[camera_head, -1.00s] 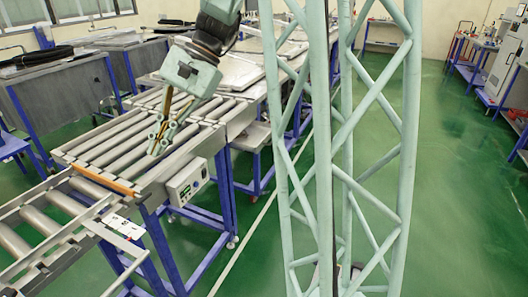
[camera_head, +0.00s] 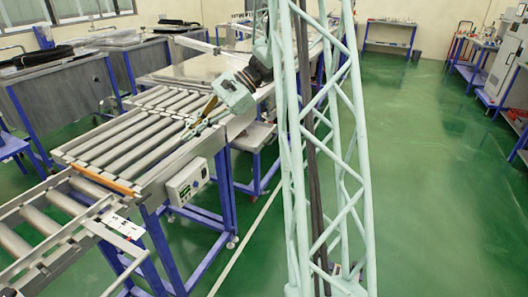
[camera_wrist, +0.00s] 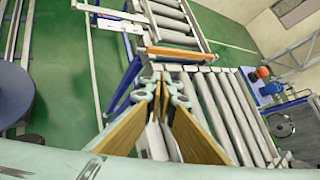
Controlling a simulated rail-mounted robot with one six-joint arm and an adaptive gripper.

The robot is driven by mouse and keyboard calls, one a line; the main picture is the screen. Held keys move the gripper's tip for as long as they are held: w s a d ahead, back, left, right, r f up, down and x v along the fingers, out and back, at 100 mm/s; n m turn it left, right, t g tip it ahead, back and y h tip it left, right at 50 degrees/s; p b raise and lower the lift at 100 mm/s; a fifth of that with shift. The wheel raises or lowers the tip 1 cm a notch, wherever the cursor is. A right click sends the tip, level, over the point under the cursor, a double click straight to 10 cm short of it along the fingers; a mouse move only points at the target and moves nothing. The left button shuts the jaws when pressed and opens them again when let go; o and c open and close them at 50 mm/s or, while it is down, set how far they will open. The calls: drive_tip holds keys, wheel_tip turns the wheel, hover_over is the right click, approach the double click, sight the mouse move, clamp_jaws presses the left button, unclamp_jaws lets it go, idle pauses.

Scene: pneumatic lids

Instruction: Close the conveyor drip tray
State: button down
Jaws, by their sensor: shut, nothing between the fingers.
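My gripper (camera_head: 194,127) is shut and empty. It is over the right side of the roller conveyor (camera_head: 105,150), fingers pointing down and left. In the wrist view the fingertips (camera_wrist: 163,84) are close together, with the conveyor rollers (camera_wrist: 232,105) just beyond them. A grey tray-like part (camera_head: 257,134) shows low beside the conveyor's far right end, behind the gripper; I cannot tell for sure that it is the drip tray, or how far open it is. I cannot tell whether the fingers touch the conveyor.
A control box (camera_head: 187,183) hangs on the conveyor's right side. A second roller section (camera_head: 48,222) with an orange-edged joint lies at the near left. A worktable (camera_head: 205,68) stands behind. My own lattice column hides part of the view. Green floor (camera_head: 440,190) is clear at the right.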

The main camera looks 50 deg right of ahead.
drive_tip(key=w+d+f+m+t, duration=0.1)
drive_tip(key=d+f+m+t, duration=0.15)
drive_tip(key=d, duration=0.35)
drive_tip(key=w+d+f+m+t, duration=0.1)
drive_tip(key=d+f, duration=0.3)
drive_tip(key=d, duration=0.3)
drive_tip(key=m+t+h, duration=0.6)
drive_tip(key=m+t, duration=0.3)
drive_tip(key=m, duration=0.3)
approach(258, 149)
drive_tip(key=d+v, duration=0.1)
drive_tip(key=v, duration=0.6)
drive_tip(key=shift+w, duration=0.1)
drive_tip(key=b+x, duration=0.2)
drive_tip(key=x, duration=1.1)
drive_tip(key=shift+a+f, duration=0.1)
drive_tip(key=shift+a, duration=0.05)
drive_tip(key=shift+w+a+b, duration=0.1)
drive_tip(key=shift+w+b, duration=0.2)
drive_tip(key=shift+w, duration=0.1)
